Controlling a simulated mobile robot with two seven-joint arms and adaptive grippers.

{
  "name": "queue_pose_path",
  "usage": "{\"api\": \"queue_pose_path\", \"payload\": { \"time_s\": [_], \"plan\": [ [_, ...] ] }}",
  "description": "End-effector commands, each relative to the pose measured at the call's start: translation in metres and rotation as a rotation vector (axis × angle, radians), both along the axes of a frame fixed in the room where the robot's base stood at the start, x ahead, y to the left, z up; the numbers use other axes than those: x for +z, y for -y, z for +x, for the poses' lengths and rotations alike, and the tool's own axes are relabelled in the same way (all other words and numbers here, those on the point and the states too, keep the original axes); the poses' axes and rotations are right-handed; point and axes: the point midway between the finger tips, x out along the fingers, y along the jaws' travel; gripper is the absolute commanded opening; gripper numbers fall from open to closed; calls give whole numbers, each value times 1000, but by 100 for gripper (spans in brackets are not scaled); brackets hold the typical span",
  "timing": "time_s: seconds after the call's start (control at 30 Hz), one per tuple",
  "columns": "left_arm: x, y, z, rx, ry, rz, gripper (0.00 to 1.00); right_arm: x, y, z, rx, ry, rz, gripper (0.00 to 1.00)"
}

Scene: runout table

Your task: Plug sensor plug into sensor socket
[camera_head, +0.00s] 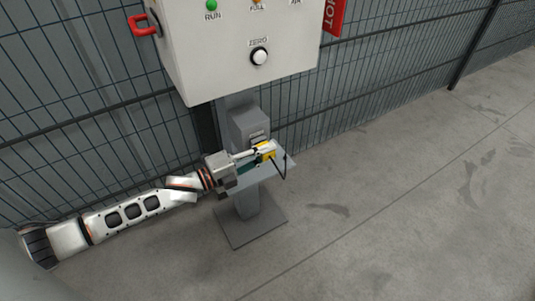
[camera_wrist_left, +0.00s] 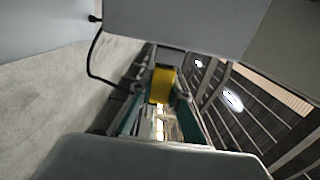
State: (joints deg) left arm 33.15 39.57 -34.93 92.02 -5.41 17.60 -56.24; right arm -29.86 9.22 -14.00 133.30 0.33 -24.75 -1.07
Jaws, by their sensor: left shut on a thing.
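The yellow sensor plug (camera_head: 265,147) is held between the fingertips of my left gripper (camera_head: 262,153), which is shut on it. In the left wrist view, the yellow plug (camera_wrist_left: 163,82) sits between the two green-sided fingers (camera_wrist_left: 158,112). A black cable (camera_head: 283,173) hangs in a loop by the plug; in the wrist view it runs up to a small black fitting on a pale grey surface. A grey housing (camera_head: 249,125) on the post stands just behind the plug. I cannot make out the socket opening or whether the plug touches it. My right gripper is not in view.
A large white control box (camera_head: 235,75) with a ZERO button and a red handle (camera_head: 143,25) hangs above the gripper. A small shelf (camera_head: 285,161) lies below the plug. The post's base plate (camera_head: 250,232) stands on clear floor. Wire fencing (camera_head: 385,75) runs behind.

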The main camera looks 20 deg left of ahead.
Motion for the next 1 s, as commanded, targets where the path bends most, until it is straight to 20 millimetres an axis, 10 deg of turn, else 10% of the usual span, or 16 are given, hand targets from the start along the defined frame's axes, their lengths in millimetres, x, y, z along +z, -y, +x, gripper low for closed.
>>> {"api": "queue_pose_path", "payload": {
  "time_s": [0.43,0.53,1.0],
  "plan": [
    [1,-6,5,1,1,-1,0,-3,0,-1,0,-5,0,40],
    [1,-6,5,2,1,-1,37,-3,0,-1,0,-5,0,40],
    [-1,-11,-2,1,-2,-1,37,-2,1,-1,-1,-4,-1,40]
  ]
}}
